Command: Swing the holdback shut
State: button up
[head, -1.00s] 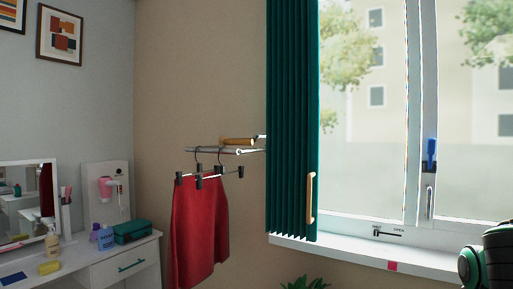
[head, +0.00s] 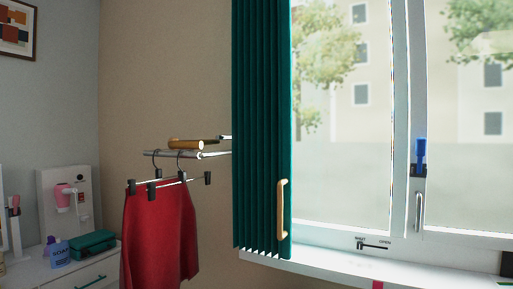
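A tan wooden bar (head: 186,144) sticks out from the wall left of the green curtain (head: 262,130). A metal piece behind it runs right toward the curtain edge. It looks like the holdback, but I cannot tell for sure. The curtain hangs gathered at the window's left side, with a tan vertical handle (head: 283,210) on its right edge. A small black lever mark (head: 373,246) with shut and open lettering is on the window frame below the glass. My gripper is not in view.
A silver rail (head: 187,154) holds a hanger with a red skirt (head: 158,235) just in front of the tan bar. The white windowsill (head: 330,272) runs along the right. A white dresser (head: 95,275) with a green box (head: 92,244) stands at lower left.

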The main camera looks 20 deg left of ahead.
aim_at(174, 143)
jog(key=z, duration=0.65)
jog(key=k, duration=1.45)
jog(key=u, duration=1.6)
jog(key=i, duration=1)
